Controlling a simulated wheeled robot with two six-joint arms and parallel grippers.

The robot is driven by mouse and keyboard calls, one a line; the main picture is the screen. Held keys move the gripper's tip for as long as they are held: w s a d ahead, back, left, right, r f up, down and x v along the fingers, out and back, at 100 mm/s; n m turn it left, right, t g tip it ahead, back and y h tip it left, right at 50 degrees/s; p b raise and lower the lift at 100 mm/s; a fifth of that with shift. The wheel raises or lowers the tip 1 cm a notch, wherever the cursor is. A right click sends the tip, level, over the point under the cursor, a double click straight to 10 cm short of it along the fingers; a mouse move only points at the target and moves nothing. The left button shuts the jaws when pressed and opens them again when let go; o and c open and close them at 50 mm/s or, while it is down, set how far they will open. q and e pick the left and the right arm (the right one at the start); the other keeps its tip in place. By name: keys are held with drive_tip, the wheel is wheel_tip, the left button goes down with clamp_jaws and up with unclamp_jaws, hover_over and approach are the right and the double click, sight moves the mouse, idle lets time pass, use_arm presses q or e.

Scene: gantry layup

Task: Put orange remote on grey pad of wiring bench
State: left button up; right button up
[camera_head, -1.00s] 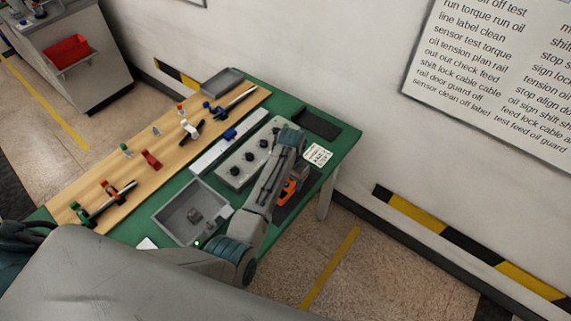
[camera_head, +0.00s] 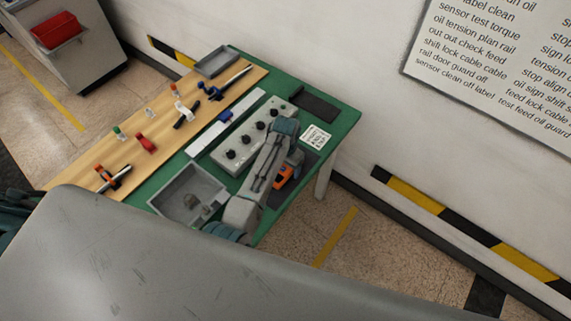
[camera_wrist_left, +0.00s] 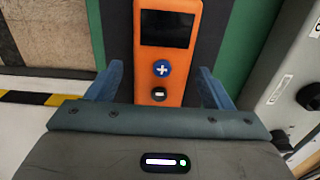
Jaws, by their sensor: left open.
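The orange remote (camera_head: 284,176) lies at the right side of the green wiring bench (camera_head: 346,117), partly hidden by my left arm in the head view. In the left wrist view the remote (camera_wrist_left: 165,70), with a dark screen and a blue plus button, shows between my two blue fingers. My left gripper (camera_wrist_left: 159,85) is open, with a finger on each side of it and gaps between. A dark grey pad (camera_head: 274,197) shows under and beside the remote. Another dark pad (camera_head: 315,105) lies bare at the bench's far right. My right gripper is out of view.
A grey control box with black knobs (camera_head: 226,164) stands left of my arm. A grey tray (camera_head: 166,203) holds small parts. A wooden board (camera_head: 150,128) carries several clamps.

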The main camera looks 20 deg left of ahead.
sight(286, 167)
use_arm(q)
drive_tip(key=shift+w, duration=0.1)
drive_tip(key=shift+w+r, duration=0.1)
drive_tip(key=shift+r, duration=0.05)
wheel_tip(286, 167, up, 12)
drive_tip(key=b, duration=0.4)
drive_tip(key=shift+f, duration=0.2)
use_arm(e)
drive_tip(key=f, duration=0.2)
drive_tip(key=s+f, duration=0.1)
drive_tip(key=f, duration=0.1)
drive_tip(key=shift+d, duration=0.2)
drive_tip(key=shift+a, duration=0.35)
